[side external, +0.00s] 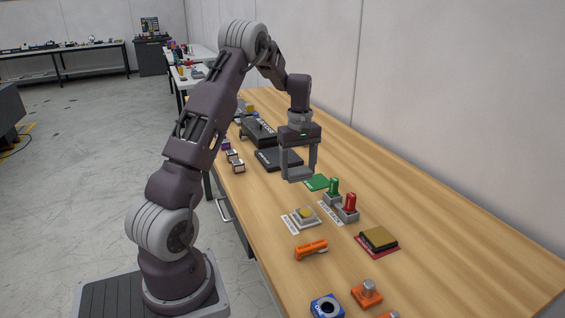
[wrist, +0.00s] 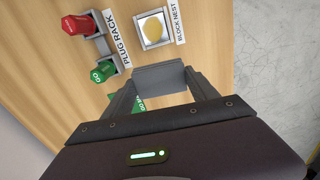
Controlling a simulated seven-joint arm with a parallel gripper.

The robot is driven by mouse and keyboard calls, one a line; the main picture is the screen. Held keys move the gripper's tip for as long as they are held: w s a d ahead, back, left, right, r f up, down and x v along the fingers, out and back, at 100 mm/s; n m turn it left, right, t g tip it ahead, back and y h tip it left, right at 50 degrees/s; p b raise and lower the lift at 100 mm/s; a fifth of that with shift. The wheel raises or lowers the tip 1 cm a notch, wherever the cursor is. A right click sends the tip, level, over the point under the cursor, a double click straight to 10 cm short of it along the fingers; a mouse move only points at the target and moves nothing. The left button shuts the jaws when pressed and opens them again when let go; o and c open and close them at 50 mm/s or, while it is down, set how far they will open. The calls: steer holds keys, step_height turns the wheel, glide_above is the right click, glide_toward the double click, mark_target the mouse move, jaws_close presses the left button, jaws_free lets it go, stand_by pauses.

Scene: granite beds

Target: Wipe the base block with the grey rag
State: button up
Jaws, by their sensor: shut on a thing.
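My gripper (side external: 298,172) is shut on a flat-faced grey piece, which I take to be the grey rag (wrist: 160,76). It spans the gap between the fingertips and also shows in the side view, held above the table. The underside of the held piece is hidden.
A plug rack with a green plug (side external: 334,187) and a red plug (side external: 349,202) stands beside the block nest. A green mat (side external: 317,182) lies near my gripper. Dark boxes (side external: 277,158) stand behind.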

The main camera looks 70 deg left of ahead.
glide_toward(312, 210)
steer(key=shift+f, duration=2.75)
steer(key=shift+s+f, duration=0.55)
steer(key=shift+f, duration=0.05)
steer(key=shift+c, duration=0.6)
steer(key=shift+s, duration=1.5)
steer(key=shift+w, duration=1.95)
steer(key=shift+w+r, duration=0.15)
steer(key=shift+r, duration=0.05)
step_height(312, 210, up, 8)
steer(key=shift+f, duration=0.1)
